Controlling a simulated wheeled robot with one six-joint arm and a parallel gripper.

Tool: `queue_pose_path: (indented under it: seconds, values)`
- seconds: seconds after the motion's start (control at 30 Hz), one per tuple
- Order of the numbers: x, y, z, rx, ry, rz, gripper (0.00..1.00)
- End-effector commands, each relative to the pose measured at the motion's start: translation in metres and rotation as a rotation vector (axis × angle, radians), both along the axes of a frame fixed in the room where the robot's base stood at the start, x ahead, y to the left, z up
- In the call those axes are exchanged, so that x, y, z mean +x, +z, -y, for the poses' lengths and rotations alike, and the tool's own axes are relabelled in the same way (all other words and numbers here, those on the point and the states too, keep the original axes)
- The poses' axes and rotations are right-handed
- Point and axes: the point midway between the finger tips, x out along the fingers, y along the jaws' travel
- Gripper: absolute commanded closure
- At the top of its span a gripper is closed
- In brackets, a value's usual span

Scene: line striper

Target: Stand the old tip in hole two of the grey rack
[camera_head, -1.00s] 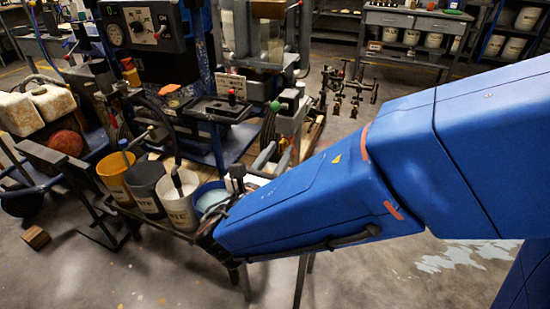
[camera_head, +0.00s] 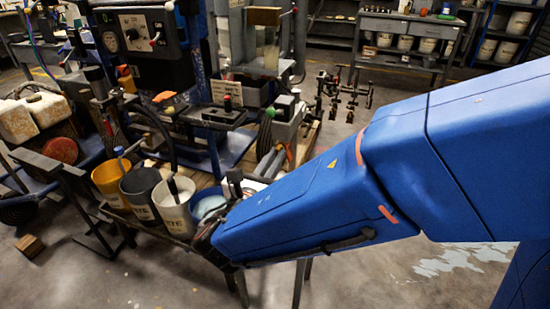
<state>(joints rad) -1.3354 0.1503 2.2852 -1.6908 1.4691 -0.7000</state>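My blue arm reaches in from the right and ends in dark parts (camera_head: 207,240) beside the buckets. The fingers of my gripper are hidden or too dark to make out, so I cannot tell whether they are open or hold anything. I cannot pick out the old tip in this view. I cannot single out the grey rack with its holes either; my arm covers part of the bench there.
A yellow bucket (camera_head: 108,186), a dark grey bucket (camera_head: 141,194), a white bucket (camera_head: 174,209) and a blue bucket (camera_head: 203,196) stand in a row. The striper machine (camera_head: 135,38) is behind them. A wooden block (camera_head: 29,245) lies on open floor at left.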

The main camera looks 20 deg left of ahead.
Motion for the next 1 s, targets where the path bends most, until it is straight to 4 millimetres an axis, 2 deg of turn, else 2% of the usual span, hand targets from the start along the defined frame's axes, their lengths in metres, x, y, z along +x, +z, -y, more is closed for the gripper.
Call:
queue_pose_path:
  seconds: [1.0]
  values:
    - [-0.012, 0.000, -0.001, 0.000, 0.000, 0.000, 1.00]
